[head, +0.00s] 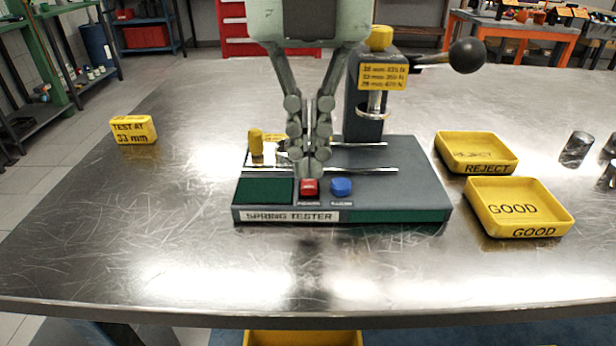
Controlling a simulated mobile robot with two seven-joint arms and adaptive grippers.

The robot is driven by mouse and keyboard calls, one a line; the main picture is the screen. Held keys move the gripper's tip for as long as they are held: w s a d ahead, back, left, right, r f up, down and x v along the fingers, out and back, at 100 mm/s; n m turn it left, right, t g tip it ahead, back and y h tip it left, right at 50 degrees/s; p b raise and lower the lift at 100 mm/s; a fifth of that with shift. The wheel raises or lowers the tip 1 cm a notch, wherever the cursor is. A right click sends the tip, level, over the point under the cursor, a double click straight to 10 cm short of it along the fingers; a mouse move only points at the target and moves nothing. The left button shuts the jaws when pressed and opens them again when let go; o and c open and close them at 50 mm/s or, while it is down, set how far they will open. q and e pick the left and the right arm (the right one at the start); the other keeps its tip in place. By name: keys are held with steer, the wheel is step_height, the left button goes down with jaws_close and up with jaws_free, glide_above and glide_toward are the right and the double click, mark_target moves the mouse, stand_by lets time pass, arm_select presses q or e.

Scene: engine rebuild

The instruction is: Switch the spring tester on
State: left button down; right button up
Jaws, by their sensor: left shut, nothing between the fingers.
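The spring tester (405,180) stands on the metal table, with its name plate along the front edge. A red button (309,187) and a blue button (341,187) sit on its front top face, with small labels below that are too small to read surely. My left gripper (308,172) points down from above, its fingers shut and empty. Its fingertips are at or just above the back of the red button; I cannot tell whether they touch it. The gripper hides part of the tester's middle. My right gripper is out of view.
A yellow REJECT tray (440,150) and a yellow GOOD tray (482,212) lie right of the tester. Metal cylinders (577,150) stand at the far right. A yellow "TEST AT 33 mm" block (133,130) is at left. A black-knobbed lever (467,55) sticks out right. The front table is clear.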

mark_target(309, 188)
arm_select(q)
steer(key=shift+f+b, duration=1.15)
stand_by(0.8)
steer(key=shift+r, duration=0.1)
steer(key=shift+r+p, duration=1.95)
steer(key=shift+r, duration=1.5)
